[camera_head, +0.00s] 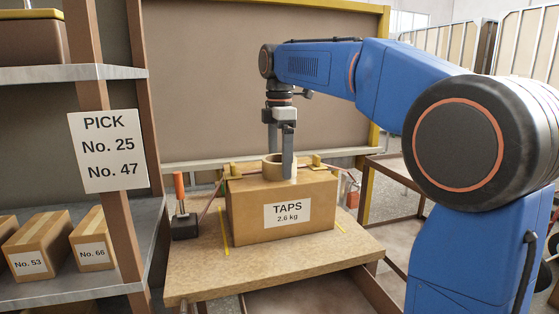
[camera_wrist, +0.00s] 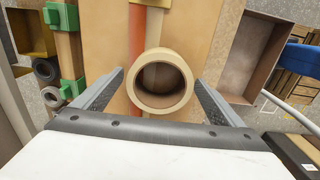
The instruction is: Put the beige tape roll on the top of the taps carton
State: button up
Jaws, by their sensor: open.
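The taps carton (camera_head: 245,212) is a brown box labelled TAPS 2.6 kg, standing on a wooden-topped table. The beige tape roll (camera_head: 272,173) sits on the carton's top, partly hidden behind a finger. My gripper (camera_head: 279,172) points straight down over the carton top with its fingers at the roll. In the wrist view, the ring of the roll (camera_wrist: 161,107) lies between the two fingers of my gripper (camera_wrist: 159,78). The fingers are open, with a visible gap on each side of the roll. The carton's top (camera_wrist: 105,35) shows below the roll.
The table top (camera_head: 215,275) has free room in front of the carton. A shelf with small cartons (camera_head: 35,245) and a PICK sign (camera_head: 108,150) are at the left. A board (camera_head: 225,80) stands behind.

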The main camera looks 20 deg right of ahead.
notch_tip(320, 180, up, 12)
dwell(0.5)
jog(key=s+d+f+m+t, duration=0.1)
jog(key=s+d+f+m, duration=0.1)
jog(key=s+f+m, duration=0.4)
jog(key=s+d+f+m+t, duration=0.2)
jog(key=s+f+m, duration=0.4)
jog(key=s+f, duration=0.9)
jog(key=s+d+f+m+t, duration=0.1)
jog(key=s+d+f+m, duration=0.2)
jog(key=s+f+m, duration=0.3)
jog(key=shift+s+f+t, duration=0.15)
jog(key=shift+s+f, duration=0.6)
jog(key=shift+f, duration=0.85)
jog(key=shift+s+f+t, duration=0.1)
jog(key=shift+s+f, duration=0.6)
jog(key=shift+f, duration=0.9)
jog(key=shift+s+f+t, duration=0.15)
jog(key=shift+s+f, duration=0.6)
jog(key=shift+f, duration=0.85)
